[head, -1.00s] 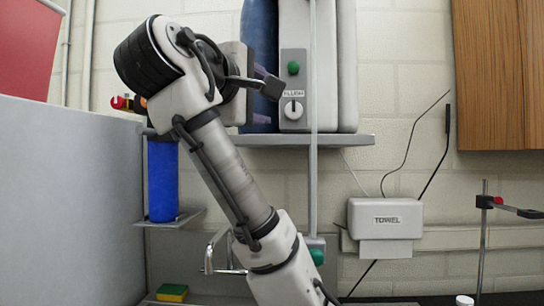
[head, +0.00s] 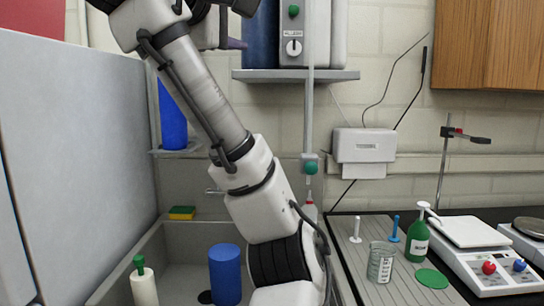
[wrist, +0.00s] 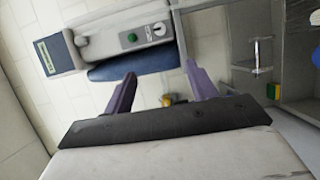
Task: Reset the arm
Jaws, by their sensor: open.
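My gripper shows in the wrist view (wrist: 160,88) with its two purple fingers spread apart and nothing between them. It points toward the wall, with a white dispenser unit (wrist: 110,38) ahead of it, sideways in that view. In the head view my arm rises from the bottom middle to the upper left. My wrist runs past the top edge there, and only a small purple part of the gripper shows beside the dispenser shelf.
A sink (head: 190,268) holds a blue cylinder (head: 225,274) and a white bottle (head: 144,284). A shelf (head: 296,75) is on the wall. A grey panel (head: 75,150) stands left.

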